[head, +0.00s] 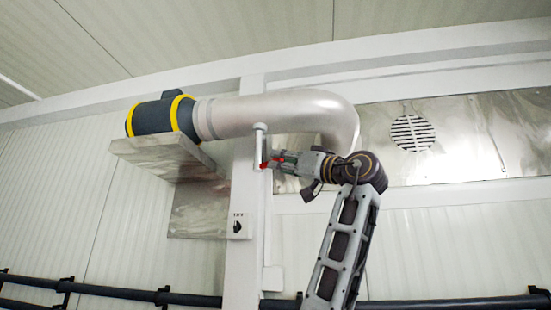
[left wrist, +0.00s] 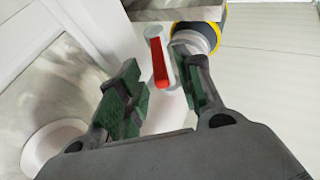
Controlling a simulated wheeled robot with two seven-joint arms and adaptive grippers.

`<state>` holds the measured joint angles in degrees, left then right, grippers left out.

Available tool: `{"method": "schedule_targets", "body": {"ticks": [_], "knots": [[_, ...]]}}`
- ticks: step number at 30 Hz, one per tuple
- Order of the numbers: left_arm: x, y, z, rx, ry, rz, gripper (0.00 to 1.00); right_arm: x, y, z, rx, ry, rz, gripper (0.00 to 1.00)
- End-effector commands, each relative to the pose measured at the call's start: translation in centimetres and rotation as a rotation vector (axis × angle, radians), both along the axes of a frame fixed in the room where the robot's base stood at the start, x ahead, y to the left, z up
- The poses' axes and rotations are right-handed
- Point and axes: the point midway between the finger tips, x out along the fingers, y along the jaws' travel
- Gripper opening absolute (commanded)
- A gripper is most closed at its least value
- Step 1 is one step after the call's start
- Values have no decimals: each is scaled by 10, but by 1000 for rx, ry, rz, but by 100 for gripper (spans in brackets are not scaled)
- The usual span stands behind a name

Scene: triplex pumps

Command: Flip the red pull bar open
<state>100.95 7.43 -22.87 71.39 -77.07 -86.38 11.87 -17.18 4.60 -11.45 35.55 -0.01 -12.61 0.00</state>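The red pull bar (left wrist: 159,64) is a short red strip on a small white cylindrical part in the left wrist view. It lies ahead of and between the two green-padded fingers of my left gripper (left wrist: 160,92). The fingers are apart, with a clear gap around the bar; no contact shows. In the head view, red shows at the bar (head: 265,165), beside the lower end of a white vertical handle piece, right at the tips of my left gripper (head: 277,160). The gripper partly covers this spot. My right gripper is not in view.
A large silver duct (head: 270,112) curves above the gripper, joined to a dark unit with yellow rings (head: 160,116) on a metal shelf (head: 165,152). A white post (head: 246,200) carries a small switch box (head: 239,226). Dark pipes (head: 130,291) run low along the wall.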

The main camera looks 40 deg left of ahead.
Motion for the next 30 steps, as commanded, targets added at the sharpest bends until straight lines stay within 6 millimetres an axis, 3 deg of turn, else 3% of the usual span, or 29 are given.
{"method": "schedule_targets", "body": {"ticks": [9, 21, 30], "knots": [[1, 28, 12, -1, 0, 0, 36, 0, 0, 10, 0, 0, 0, 40], [2, 31, 13, 0, 0, -1, 36, 0, 0, 10, 0, 0, 0, 40], [2, 31, 13, 0, 0, -1, 0, 0, 0, 10, 0, 0, 0, 40]]}}
